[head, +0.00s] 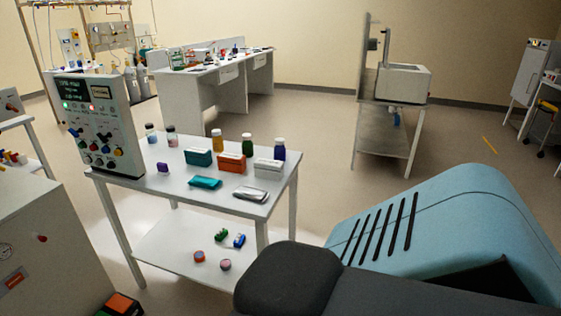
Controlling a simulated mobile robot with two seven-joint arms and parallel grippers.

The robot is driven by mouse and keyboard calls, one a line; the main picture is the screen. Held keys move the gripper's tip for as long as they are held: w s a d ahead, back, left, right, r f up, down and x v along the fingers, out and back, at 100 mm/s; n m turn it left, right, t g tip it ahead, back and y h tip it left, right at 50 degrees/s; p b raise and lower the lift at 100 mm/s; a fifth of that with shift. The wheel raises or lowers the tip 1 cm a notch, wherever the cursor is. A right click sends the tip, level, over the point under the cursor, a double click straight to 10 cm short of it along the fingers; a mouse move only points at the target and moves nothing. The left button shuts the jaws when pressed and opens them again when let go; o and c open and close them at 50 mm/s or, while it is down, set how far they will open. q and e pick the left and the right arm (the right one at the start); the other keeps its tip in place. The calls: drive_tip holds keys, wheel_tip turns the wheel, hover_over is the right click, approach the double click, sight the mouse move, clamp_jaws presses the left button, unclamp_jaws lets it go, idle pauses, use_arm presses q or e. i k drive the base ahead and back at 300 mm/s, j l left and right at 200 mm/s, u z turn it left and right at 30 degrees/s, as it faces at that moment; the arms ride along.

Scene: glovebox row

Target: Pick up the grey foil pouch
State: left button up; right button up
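The grey foil pouch (250,194) lies flat near the front right corner of the white table (160,195). It looks silvery and small. A teal pouch (204,182) lies to its left, apart from it. A light grey box (268,168) stands just behind it. Neither of my grippers is in view, so their state does not show.
An orange box (231,163) and a teal box (198,157) stand behind the pouches, with several bottles (217,141) at the back. A control panel (98,120) stands at the table's left end. Small items lie on the lower shelf (185,245).

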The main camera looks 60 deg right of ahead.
sight(245, 192)
drive_tip(key=z, duration=1.75)
